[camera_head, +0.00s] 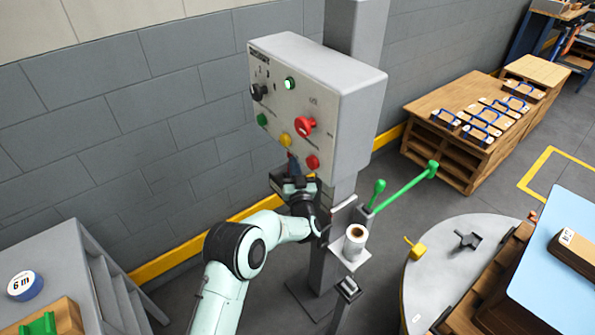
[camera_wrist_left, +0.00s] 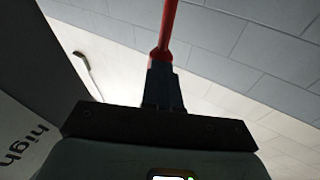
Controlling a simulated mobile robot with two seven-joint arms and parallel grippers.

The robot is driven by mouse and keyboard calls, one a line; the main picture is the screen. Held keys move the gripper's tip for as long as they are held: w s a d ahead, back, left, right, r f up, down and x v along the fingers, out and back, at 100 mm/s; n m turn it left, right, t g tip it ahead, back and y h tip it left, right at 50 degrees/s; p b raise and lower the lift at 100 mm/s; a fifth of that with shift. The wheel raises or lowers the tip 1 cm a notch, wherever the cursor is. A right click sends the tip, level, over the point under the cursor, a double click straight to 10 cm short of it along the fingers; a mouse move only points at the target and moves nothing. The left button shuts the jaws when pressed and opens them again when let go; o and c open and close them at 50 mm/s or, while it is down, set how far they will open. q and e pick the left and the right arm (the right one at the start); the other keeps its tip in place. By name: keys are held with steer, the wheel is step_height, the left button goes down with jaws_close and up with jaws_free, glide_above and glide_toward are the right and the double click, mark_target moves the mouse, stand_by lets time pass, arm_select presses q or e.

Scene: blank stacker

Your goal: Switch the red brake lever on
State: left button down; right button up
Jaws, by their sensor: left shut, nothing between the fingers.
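A red rod (camera_wrist_left: 169,22), which looks like the brake lever, runs up from just beyond the fingertips. It is apart from or only touching the tips; I cannot tell which. In the head view the lever is hidden or too small to make out. The right gripper is not in view.
The box face carries a red knob (camera_head: 306,126) and several coloured buttons. A white roll (camera_head: 355,238) stands on a small shelf right of my arm. Green levers (camera_head: 405,187) stick out beyond the post. A grey round table (camera_head: 440,262) stands at right.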

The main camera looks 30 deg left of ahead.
arm_select(q)
steer(key=w+a+r+n+g+h+p, duration=0.2)
steer(key=a+p, duration=0.4)
steer(key=p, duration=0.3)
steer(key=g+h, duration=0.1)
steer(key=g, duration=0.1)
steer(key=shift+w+a+n+g+h, duration=0.25)
steer(key=shift+w+n+g+h, duration=0.05)
steer(key=shift+n+h, duration=0.1)
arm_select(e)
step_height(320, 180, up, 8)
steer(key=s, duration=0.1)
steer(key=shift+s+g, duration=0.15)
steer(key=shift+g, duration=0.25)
arm_select(q)
steer(key=shift+a+r, duration=0.15)
steer(key=shift+a, duration=0.1)
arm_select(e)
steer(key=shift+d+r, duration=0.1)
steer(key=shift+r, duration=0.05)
arm_select(q)
steer(key=shift+s, duration=0.1)
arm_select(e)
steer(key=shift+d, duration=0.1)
